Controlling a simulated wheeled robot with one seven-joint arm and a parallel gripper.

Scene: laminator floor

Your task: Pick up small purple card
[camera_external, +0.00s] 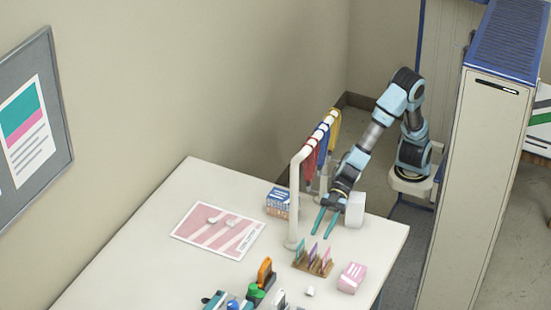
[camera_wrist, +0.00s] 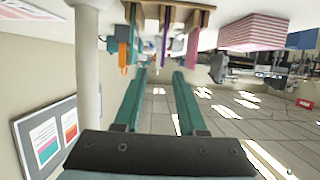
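A small purple card (camera_external: 312,253) stands in a brown wooden holder (camera_external: 318,269), between a teal card (camera_external: 301,249) and a pink card (camera_external: 326,258). In the wrist view, which looks upside down, the purple card (camera_wrist: 165,35) is seen edge-on at the top, beyond the fingertips and roughly between them. The holder (camera_wrist: 185,14) is above it there. My gripper (camera_external: 322,235) has two teal fingers spread apart with nothing between them. It is just behind the card holder, apart from the cards. The fingers also show in the wrist view (camera_wrist: 160,74).
A white rack (camera_external: 293,195) with hanging red, blue and yellow items stands close left of my gripper. A pink box (camera_external: 351,278) is right of the holder, and a blue-and-orange box (camera_external: 278,202) is behind left. Stamps and small items (camera_external: 255,294) lie at the front.

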